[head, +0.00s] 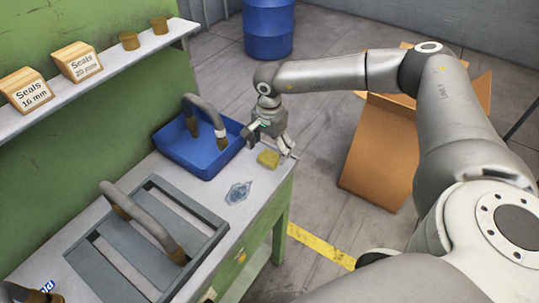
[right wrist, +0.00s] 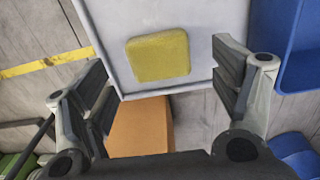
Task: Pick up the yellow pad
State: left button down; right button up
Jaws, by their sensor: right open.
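The yellow pad (head: 268,158) lies flat on the grey workbench top (head: 205,196), near its far right edge. In the right wrist view the pad (right wrist: 158,56) shows whole, a rounded yellow block close to the bench edge. My right gripper (head: 275,142) is open and empty, just above and beside the pad. In the wrist view its fingers stand to either side of the pad, apart from it. I cannot tell the exact height between fingers and pad. My left gripper is not in view.
A blue tray (head: 181,154) with a curved hose (head: 204,112) stands left of the pad. A grey frame (head: 90,245) with another hose lies nearer. A cardboard box (head: 378,150) and a blue barrel (head: 268,28) stand on the floor. A shelf (head: 110,63) holds seal boxes.

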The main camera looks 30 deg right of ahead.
jog(key=shift+s+f, duration=0.1)
jog(key=shift+f, duration=0.85)
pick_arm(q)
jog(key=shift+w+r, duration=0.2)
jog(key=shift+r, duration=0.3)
pick_arm(e)
jog(key=shift+f, duration=0.3)
jog(key=c, duration=1)
jog(key=shift+c, duration=0.2)
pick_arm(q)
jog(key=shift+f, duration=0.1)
pick_arm(e)
jog(key=shift+r, duration=0.15)
